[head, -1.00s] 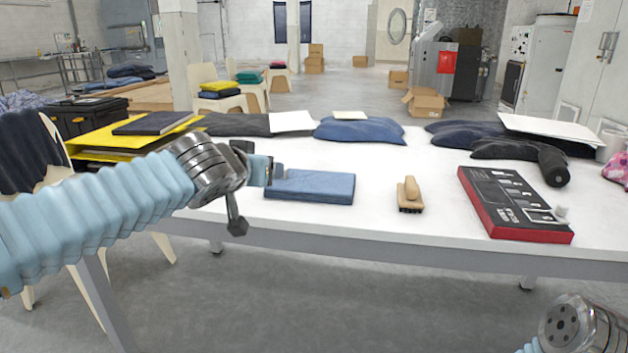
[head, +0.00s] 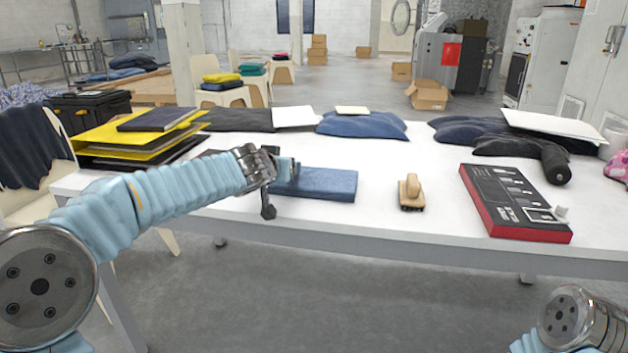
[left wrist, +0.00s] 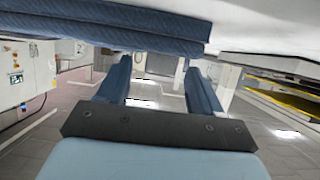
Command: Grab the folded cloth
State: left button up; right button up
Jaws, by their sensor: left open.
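The folded cloth (head: 325,184) is a flat blue rectangle lying near the front edge of the white table in the head view. In the left wrist view the folded cloth (left wrist: 110,30) fills the upper left, its layered edge facing the fingers. My left gripper (head: 290,176) is at the cloth's left end and overlaps it in the head view. Its two blue fingers (left wrist: 158,82) stand apart in the left wrist view, with nothing visible between them. I cannot tell whether a finger touches the cloth. My right gripper is out of sight; only part of that arm shows at lower right.
A wooden-handled brush (head: 411,192) stands right of the cloth. A black and red box (head: 514,203) lies farther right. Yellow and dark folders (head: 130,140) are stacked at the table's left. Dark and blue garments (head: 361,125) line the back. The table between is clear.

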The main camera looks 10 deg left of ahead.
pick_arm(q)
grip_shut()
jog(key=shift+r, duration=0.1)
